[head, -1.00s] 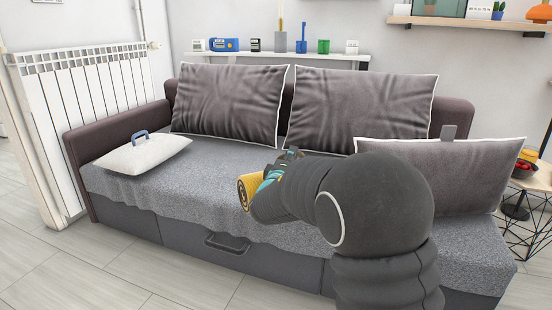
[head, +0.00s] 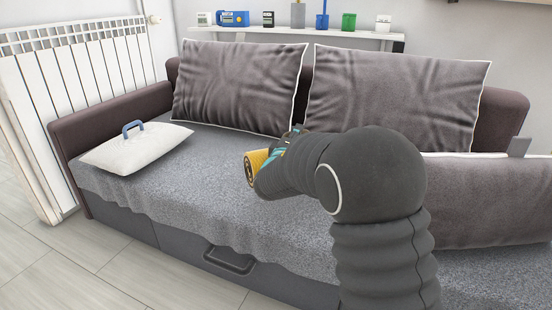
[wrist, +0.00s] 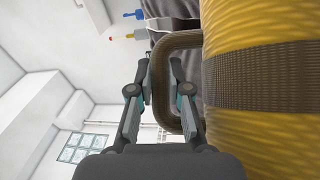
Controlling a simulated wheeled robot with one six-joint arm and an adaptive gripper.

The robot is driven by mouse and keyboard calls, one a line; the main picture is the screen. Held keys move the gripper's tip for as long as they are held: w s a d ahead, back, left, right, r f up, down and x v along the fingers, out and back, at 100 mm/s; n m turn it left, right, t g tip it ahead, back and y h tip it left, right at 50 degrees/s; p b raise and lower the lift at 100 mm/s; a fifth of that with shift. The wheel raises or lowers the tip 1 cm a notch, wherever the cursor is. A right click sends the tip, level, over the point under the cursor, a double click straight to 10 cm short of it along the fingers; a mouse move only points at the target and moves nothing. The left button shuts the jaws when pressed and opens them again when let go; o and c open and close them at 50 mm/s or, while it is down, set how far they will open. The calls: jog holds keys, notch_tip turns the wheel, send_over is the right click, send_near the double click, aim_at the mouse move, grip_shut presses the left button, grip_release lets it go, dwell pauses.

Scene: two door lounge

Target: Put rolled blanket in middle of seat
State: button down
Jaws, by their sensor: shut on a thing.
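The rolled blanket (head: 256,166) is yellow with a dark band and a brown handle. In the wrist view the blanket (wrist: 260,125) fills the right side, and its handle (wrist: 180,42) passes between the fingers. My gripper (wrist: 160,85) is shut on this handle. In the head view my gripper (head: 290,145) and the blanket appear in front of the sofa seat (head: 190,185); my arm hides part of both. The seat has a grey cover. I cannot tell whether the blanket touches the seat.
A white cushion (head: 135,148) with a blue handle lies at the seat's left end. Grey back cushions (head: 240,85) lean behind, and another grey cushion (head: 480,195) lies at the right. A shelf (head: 300,32) with small items is behind. A radiator (head: 75,85) stands left.

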jog(key=w+a+f, duration=0.3)
jog(key=a+f, duration=0.5)
jog(key=f, duration=0.1)
jog(key=shift+w+a+f, duration=0.15)
jog(key=shift+a+f, duration=0.05)
jog(key=shift+a, duration=0.05)
jog(key=shift+f, duration=0.2)
jog(key=c, duration=1.1)
grip_release()
